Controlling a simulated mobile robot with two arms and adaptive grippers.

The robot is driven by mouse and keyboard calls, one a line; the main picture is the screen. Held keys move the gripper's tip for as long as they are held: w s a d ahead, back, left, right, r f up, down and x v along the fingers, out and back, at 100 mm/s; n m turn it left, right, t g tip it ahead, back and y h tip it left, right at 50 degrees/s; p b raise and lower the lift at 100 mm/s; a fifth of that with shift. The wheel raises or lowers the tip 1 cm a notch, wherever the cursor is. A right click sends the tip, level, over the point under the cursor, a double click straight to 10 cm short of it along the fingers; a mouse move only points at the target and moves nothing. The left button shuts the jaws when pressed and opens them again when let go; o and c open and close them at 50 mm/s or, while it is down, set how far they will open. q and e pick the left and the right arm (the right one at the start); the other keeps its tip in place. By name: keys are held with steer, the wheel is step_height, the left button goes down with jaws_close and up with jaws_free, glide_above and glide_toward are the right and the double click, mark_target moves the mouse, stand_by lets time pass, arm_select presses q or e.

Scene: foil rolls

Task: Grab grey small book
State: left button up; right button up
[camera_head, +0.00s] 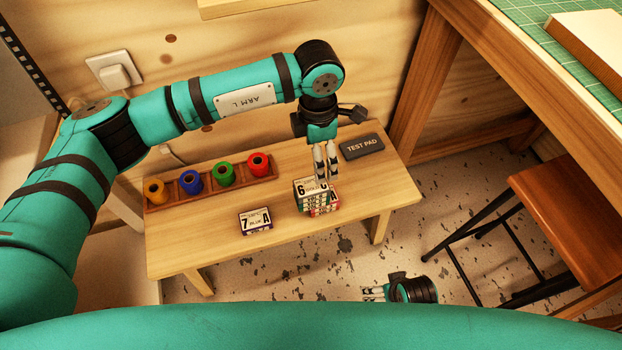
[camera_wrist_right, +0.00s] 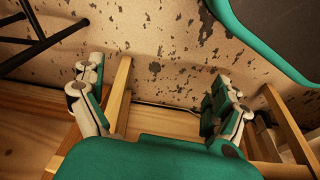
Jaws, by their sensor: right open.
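A small dark grey pad marked TEST PAD (camera_head: 362,147), the only thing here like a grey small book, lies flat at the right end of the low wooden table (camera_head: 210,245). My left gripper (camera_head: 326,178) points down over a stack of small boxes (camera_head: 312,196), left of the pad. Its fingers are close together; whether they hold anything is unclear. My right gripper (camera_head: 368,293) is low in front of the table, apart from the pad. In the right wrist view its fingers (camera_wrist_right: 160,112) are spread with nothing between them.
A wooden rack (camera_head: 206,185) holds several coloured rolls at the table's back left. A single box marked 7 A (camera_head: 255,220) lies near the front. A brown stool (camera_head: 565,205) and a workbench (camera_head: 450,50) stand at right. Speckled floor is free before the table.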

arm_select(q)
glide_above(313, 185)
steer(key=f, duration=0.6)
steer(key=shift+w+d+f+b, duration=0.25)
steer(key=shift+b, duration=0.1)
steer(key=f, duration=0.4)
steer(key=shift+s+a+f, duration=0.2)
steer(key=shift+s+f, duration=0.05)
steer(key=shift+f, duration=0.45)
steer(key=c, duration=1.2)
steer(key=shift+c, duration=0.4)
arm_select(e)
steer(key=r, duration=0.3)
steer(key=shift+w+r, duration=0.2)
steer(key=shift+w, duration=0.15)
arm_select(q)
steer(key=shift+r, duration=0.2)
